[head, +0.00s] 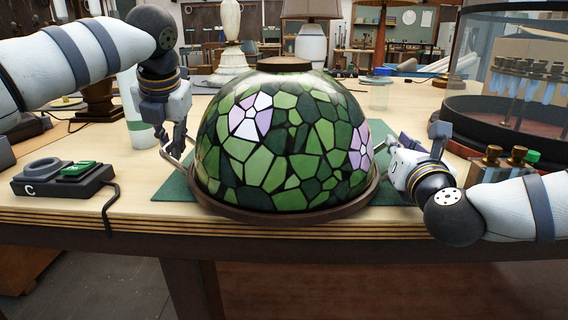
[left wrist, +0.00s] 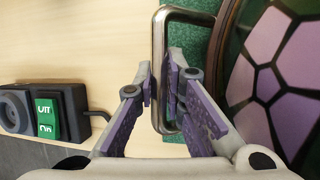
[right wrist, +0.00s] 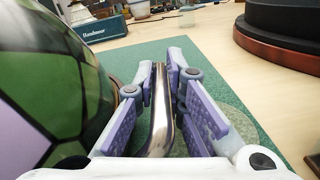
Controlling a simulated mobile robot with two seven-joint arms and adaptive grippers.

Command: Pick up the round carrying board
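The round carrying board (head: 285,216) is a brown disc on the workbench. A green and lilac stained-glass lampshade (head: 285,140) rests on it and hides most of its top. A metal bar handle stands out on each side. My left gripper (head: 172,142) is at the left handle; in the left wrist view its pads close in on both sides of the bar (left wrist: 159,60). My right gripper (head: 390,152) is at the right handle; in the right wrist view its pads flank the bar (right wrist: 160,125) closely. Both grippers look shut on the handles.
A green mat (head: 176,187) lies under the board. A switch box (head: 62,180) with a cable sits at the left front edge. A round glass-walled case (head: 515,80) stands at the back right, with small brass-topped parts (head: 490,158) before it. A lamp base (head: 230,45) stands behind.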

